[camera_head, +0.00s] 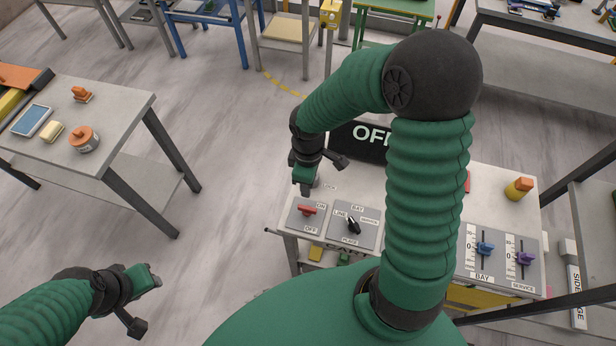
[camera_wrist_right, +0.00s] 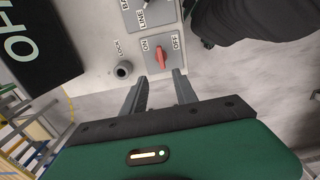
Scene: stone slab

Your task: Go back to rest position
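My right gripper (camera_head: 304,183) hangs above the left end of the control table (camera_head: 282,238), in the middle of the head view. In the right wrist view its two fingers (camera_wrist_right: 160,88) are apart with nothing between them. The red ON/OFF switch (camera_head: 306,210) lies just beyond the fingertips; it also shows in the right wrist view (camera_wrist_right: 161,56). The fingers look clear of it. My left gripper (camera_head: 150,276) is over bare floor at the lower left, away from any table. Its finger opening is not clear.
Beside the red switch is a black selector knob (camera_head: 353,226). Blue (camera_head: 485,248) and purple (camera_head: 525,258) sliders are at the right. A grey table (camera_head: 120,99) with small items stands left. Floor (camera_head: 225,130) between the tables is free.

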